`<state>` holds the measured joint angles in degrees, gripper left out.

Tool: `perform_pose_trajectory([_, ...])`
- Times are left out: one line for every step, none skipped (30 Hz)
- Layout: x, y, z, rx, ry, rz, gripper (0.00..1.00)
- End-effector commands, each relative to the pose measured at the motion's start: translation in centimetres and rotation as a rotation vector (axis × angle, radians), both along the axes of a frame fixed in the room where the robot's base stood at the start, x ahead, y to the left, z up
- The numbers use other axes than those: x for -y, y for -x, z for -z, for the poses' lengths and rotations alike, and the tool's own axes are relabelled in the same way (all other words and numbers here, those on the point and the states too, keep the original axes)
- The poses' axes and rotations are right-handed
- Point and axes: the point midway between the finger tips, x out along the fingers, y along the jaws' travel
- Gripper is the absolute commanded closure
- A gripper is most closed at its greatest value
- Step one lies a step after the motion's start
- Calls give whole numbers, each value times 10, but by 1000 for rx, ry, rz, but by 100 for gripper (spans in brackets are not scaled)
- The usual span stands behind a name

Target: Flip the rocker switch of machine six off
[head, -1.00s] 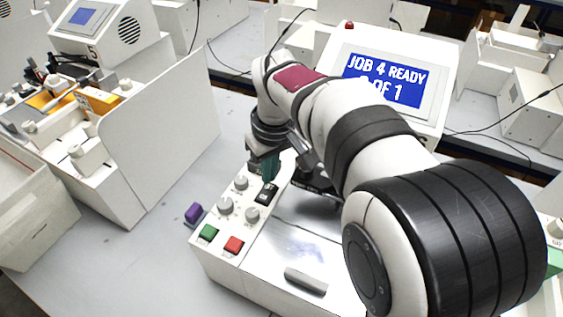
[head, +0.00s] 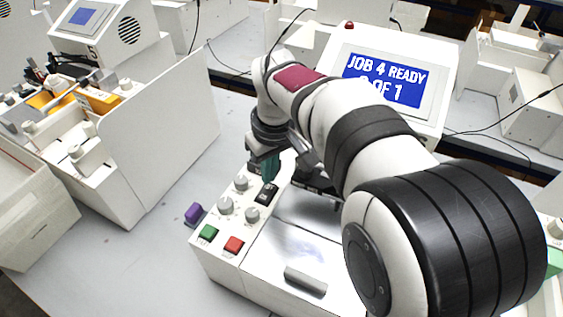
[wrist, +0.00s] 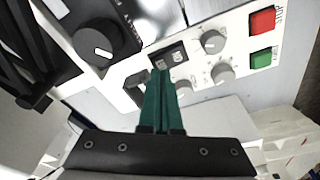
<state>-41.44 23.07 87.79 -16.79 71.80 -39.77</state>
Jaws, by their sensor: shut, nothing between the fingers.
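The black rocker switch (head: 266,194) sits on the white control panel of the machine in front of me, behind the grey knobs. In the wrist view the rocker switch (wrist: 168,57) lies just beyond my fingertips, with small white marks on its face. My gripper (head: 268,178) points down at the switch with its green fingers together and nothing between them. In the wrist view my gripper (wrist: 160,75) has its tips at the near edge of the switch and covers part of it. I cannot tell whether the tips touch it. The rocker's tilt is not clear.
Several grey knobs (head: 225,206), a green button (head: 208,233) and a red button (head: 233,245) share the panel. A purple object (head: 194,213) is at its left side. The screen (head: 385,82) reads "JOB 4 READY". A machine marked 5 (head: 100,30) stands at left.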

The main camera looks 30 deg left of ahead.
Motion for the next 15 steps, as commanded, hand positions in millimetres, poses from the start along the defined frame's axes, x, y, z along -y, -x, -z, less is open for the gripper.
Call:
perform_pose_trajectory([0,0,0,0,0,0,100])
perform_pose_trajectory([0,0,0,0,0,0,100])
perform_pose_trajectory([0,0,1,0,0,0,100])
perform_pose_trajectory([0,0,1,0,0,0,100])
perform_pose_trajectory([0,0,2,0,0,0,100])
perform_pose_trajectory([0,0,2,-1,1,0,100])
perform_pose_trajectory([0,0,3,-1,1,0,100])
perform_pose_trajectory([0,0,3,-1,1,0,100])
perform_pose_trajectory([0,0,4,-1,1,0,100])
perform_pose_trajectory([0,0,4,-1,1,0,100])
perform_pose_trajectory([0,0,5,-1,1,0,100])
perform_pose_trajectory([0,0,5,-1,1,0,100])
perform_pose_trajectory([0,0,6,-1,1,0,100])
perform_pose_trajectory([0,0,6,-1,1,0,100])
perform_pose_trajectory([0,0,7,0,0,0,100])
